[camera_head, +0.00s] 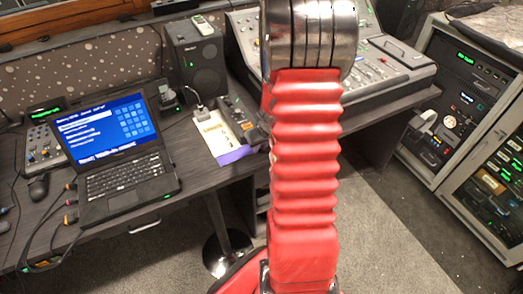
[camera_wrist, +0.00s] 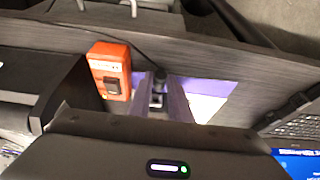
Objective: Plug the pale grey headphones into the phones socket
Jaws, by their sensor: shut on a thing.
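My gripper (camera_wrist: 160,88) is in the wrist view, its two fingers close together over the purple sheet. It is shut on a small dark plug-like piece (camera_wrist: 157,99), mostly hidden between the fingers. A thin dark cable (camera_wrist: 145,48) runs along the desk near the fingertips; I cannot tell if it joins the held piece. I cannot make out the phones socket.
An open laptop (camera_head: 122,180) and a small mixer (camera_head: 43,145) are on the left of the desk. A speaker (camera_head: 196,65) and a large console (camera_head: 385,65) stand behind. Purple and white sheets (camera_head: 236,156) lie mid-desk. Equipment racks (camera_head: 455,110) are at the right.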

